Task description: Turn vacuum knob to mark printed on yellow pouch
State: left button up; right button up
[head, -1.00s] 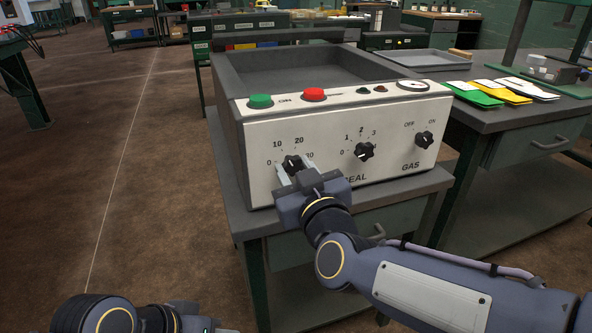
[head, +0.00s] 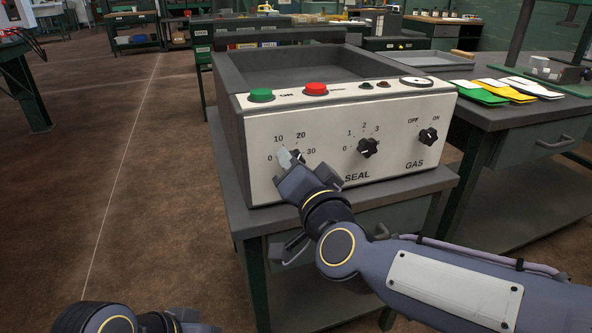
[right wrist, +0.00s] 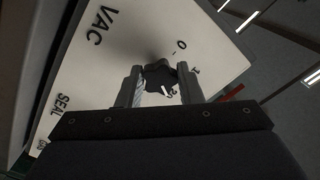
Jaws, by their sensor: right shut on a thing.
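The vacuum knob (head: 296,156) is a black lobed knob at the left of the machine's white front panel, with 0, 10, 20 and 30 around it. It also shows in the right wrist view (right wrist: 158,74). My right gripper (head: 291,160) is shut on it, one finger on each side, and partly covers it in the head view. A white line on the knob seems to face the 20, partly hidden. The yellow pouch (head: 509,91) lies on the right bench; its print is too small to read. My left gripper (head: 192,323) is cut off at the bottom edge, fingers unseen.
The SEAL knob (head: 367,148) and GAS knob (head: 428,137) are to the right on the same panel. Green (head: 261,95) and red (head: 316,89) buttons sit above. A green pouch (head: 480,93) and a white pouch (head: 534,88) flank the yellow one.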

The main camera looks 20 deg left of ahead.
jog(key=m+b, duration=0.4)
jog(key=m, duration=0.8)
jog(key=shift+m, duration=0.3)
dwell(0.4)
jog(key=o, duration=1)
jog(key=shift+r, duration=0.1)
jog(key=shift+s, duration=0.1)
jog(key=p+v, duration=0.1)
jog(key=v, duration=0.6)
jog(key=shift+s+d, duration=0.2)
jog(key=shift+s, duration=0.1)
